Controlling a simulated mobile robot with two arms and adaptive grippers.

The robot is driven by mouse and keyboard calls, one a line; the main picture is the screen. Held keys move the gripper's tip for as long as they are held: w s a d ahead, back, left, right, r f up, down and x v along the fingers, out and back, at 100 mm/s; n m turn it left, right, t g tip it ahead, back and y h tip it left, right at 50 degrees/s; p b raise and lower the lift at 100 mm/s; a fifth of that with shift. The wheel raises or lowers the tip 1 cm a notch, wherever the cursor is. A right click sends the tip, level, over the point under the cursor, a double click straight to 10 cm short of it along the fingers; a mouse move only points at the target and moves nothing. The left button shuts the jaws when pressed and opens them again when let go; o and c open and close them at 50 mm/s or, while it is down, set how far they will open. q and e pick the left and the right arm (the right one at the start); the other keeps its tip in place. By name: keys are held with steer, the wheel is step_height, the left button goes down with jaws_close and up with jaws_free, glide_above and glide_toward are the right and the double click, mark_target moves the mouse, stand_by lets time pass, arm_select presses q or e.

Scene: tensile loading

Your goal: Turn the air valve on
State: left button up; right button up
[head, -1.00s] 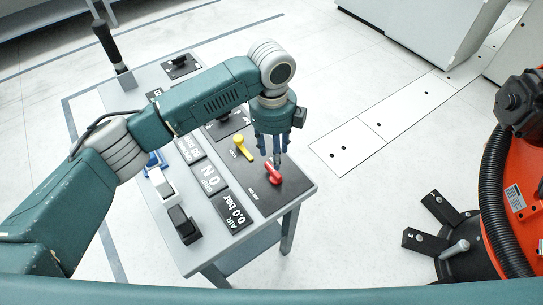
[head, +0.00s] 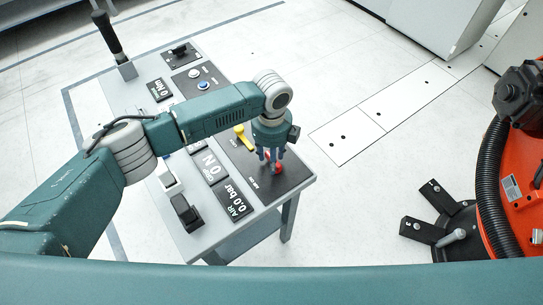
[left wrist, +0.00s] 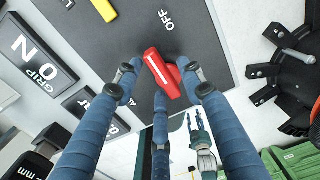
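The red air valve handle (head: 277,168) is on the dark panel at the console's near right corner, partly hidden by my fingers. In the left wrist view the red handle (left wrist: 163,74) shows a white stripe, with an OFF label (left wrist: 167,20) beyond it. My left gripper (head: 270,160) points down over the handle. In the left wrist view its fingers (left wrist: 160,80) stand apart around the handle; the right finger is very close, and I cannot tell whether it touches. The AIR display (head: 235,201) reads 0.0 bar.
A yellow handle (head: 242,136) is just behind the red one on the console (head: 271,215). The GRIP display (head: 209,166) and black switch (head: 184,212) are to the left. A black lever (head: 108,36) stands at the far end. An orange machine (head: 520,190) is at right, with clear floor between.

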arm_select(q)
jaws_close()
steer(key=n+p, duration=0.3)
steer(key=shift+s+a+r+n+p, duration=0.1)
steer(key=shift+s+r+n+p, duration=0.15)
steer(key=shift+n+p, duration=0.15)
steer(key=n+p, duration=0.1)
steer(key=n, duration=0.1)
steer(key=n+p, duration=0.3)
steer(key=shift+s+n, duration=0.3)
steer(key=shift+s, duration=0.05)
steer(key=n+p, duration=0.2)
steer(key=n, duration=0.1)
steer(key=n+p, duration=0.1)
steer(key=shift+s, duration=0.25)
steer(key=shift+s+d+f+n+p, duration=0.15)
steer(key=shift+n+p, duration=0.35)
steer(key=shift+n, duration=0.6)
steer(key=shift+d+n+p, duration=0.15)
steer(key=shift+n+p, duration=0.3)
steer(key=shift+n, duration=0.65)
